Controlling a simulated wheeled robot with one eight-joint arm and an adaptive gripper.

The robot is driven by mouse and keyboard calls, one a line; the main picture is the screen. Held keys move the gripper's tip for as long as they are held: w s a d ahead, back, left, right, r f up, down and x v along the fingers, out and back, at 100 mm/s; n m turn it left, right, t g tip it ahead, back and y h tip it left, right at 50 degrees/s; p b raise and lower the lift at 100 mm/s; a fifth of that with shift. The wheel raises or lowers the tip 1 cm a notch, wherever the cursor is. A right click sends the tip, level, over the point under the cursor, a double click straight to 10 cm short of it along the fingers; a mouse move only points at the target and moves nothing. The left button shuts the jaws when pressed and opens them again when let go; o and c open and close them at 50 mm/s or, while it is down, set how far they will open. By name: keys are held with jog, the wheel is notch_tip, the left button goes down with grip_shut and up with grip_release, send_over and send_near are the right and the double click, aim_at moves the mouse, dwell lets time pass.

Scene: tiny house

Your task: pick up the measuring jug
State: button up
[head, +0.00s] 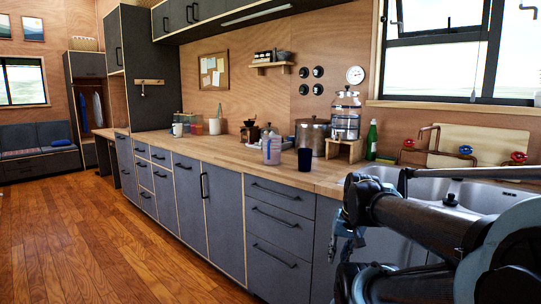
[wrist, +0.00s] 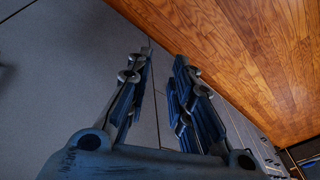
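The measuring jug (head: 271,151) looks like the clear, pale jug standing upright near the front edge of the wooden counter (head: 225,156). The wrist view shows grey cabinet fronts and wooden floor, and no jug.
A large metal pot (head: 312,136) and a coffee grinder (head: 250,132) stand behind the jug. A glass dispenser (head: 346,116) on a wooden stand and a green bottle (head: 371,140) are to the right. The sink (head: 425,188) lies behind my arm. The floor (head: 120,225) at left is clear.

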aim_at(269, 150)
jog(key=w+a+r+m+t+y, duration=0.2)
jog(key=w+a+r+m+y, duration=0.3)
jog(key=w, duration=0.5)
jog(key=w+a+r+m+t+y, duration=0.25)
jog(key=w+a+r+m, duration=0.4)
jog(key=w, duration=0.35)
jog(key=w+r+m+t+y, duration=0.1)
jog(key=w+r+m, duration=0.2)
jog(key=w+m, duration=0.1)
jog(key=w+r+m+t+y, duration=0.2)
jog(key=w+r+m, duration=0.1)
jog(key=w, duration=0.4)
jog(key=w+r+m+t+y, duration=0.1)
jog(key=w+r+m, duration=0.2)
jog(key=w+m, duration=0.2)
jog(key=shift+w+d+r+m+y, duration=0.15)
jog(key=shift+w+m+y, duration=0.15)
jog(key=shift+w, duration=0.35)
jog(key=shift+w+t, duration=0.25)
jog(key=shift+t, duration=0.1)
jog(key=x, duration=1.2)
jog(key=shift+s+r, duration=0.15)
jog(key=shift+x, duration=2.75)
jog(key=shift+s, duration=0.2)
grip_shut()
